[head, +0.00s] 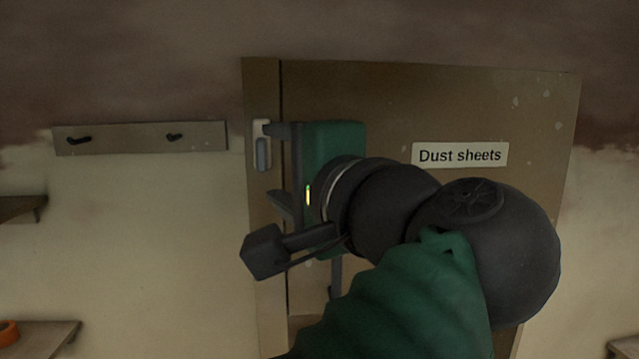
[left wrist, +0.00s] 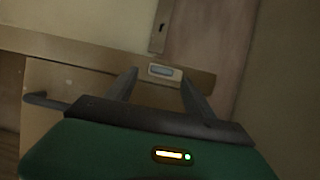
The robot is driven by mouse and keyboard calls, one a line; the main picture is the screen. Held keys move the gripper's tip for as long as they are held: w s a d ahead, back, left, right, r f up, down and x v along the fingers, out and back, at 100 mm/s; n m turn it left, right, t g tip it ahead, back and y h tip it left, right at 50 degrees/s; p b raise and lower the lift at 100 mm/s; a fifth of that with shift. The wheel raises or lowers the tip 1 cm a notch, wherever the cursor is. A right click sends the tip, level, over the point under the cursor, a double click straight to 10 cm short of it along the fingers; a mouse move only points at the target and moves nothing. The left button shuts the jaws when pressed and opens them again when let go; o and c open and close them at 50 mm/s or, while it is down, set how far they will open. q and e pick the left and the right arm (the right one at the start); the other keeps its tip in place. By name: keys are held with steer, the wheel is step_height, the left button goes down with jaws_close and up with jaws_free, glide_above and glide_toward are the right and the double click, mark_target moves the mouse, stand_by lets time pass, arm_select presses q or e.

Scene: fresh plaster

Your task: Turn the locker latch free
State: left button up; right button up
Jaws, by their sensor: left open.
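The locker (head: 385,100) is brown, with a label reading "Dust sheets" on its door. Its latch (head: 262,153) is a small grey bar on a pale plate, upright on the left frame strip. In the left wrist view the latch (left wrist: 161,71) shows between and beyond the two fingertips. My left gripper (head: 269,163) is open in front of the locker's left edge, its fingers pointing at the latch, one above and one below it. I cannot tell whether a finger touches it. My left arm hides much of the door. My right gripper is in neither view.
A rail (head: 140,138) with two dark hooks is on the wall left of the locker. Shelves stand at the far left, the lower one with an orange roll (head: 8,332). A dark door handle (left wrist: 45,101) sits beside my gripper in the left wrist view.

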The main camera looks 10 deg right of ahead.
arm_select(q)
steer(key=p+v, duration=0.1)
steer(key=v, duration=1.1)
steer(key=shift+d+p, duration=0.35)
steer(key=shift+p, duration=0.05)
steer(key=shift+w+f, duration=0.1)
steer(key=w+a+f+m+g+h+b, duration=0.1)
steer(key=w+a+f+g+b, duration=0.3)
steer(key=f, duration=1)
steer(key=w+f+g+b, duration=0.1)
steer(key=w+f+b, duration=0.3)
steer(key=f, duration=0.9)
steer(key=w+a+f+m+g+h+b, duration=0.1)
steer(key=w+a+f+g+b, duration=0.15)
steer(key=w+f, duration=0.75)
steer(key=s+a+f+n+g+h+b, duration=0.1)
steer(key=s+a+f+n, duration=0.4)
steer(key=f, duration=1)
steer(key=s+a+f+n+g+h+b, duration=0.2)
steer(key=s+a+f+n+b, duration=0.3)
steer(key=f, duration=1)
steer(key=s+a+f+n+g+h+b, duration=0.1)
steer(key=s+a+f+n+g+b, duration=0.2)
steer(key=s+a+f, duration=0.6)
step_height(320, 180, down, 6)
steer(key=shift+s+a+r+n+h+b, duration=0.1)
steer(key=shift+s+a+n+h+b, duration=0.2)
steer(key=shift+n+b, duration=0.7)
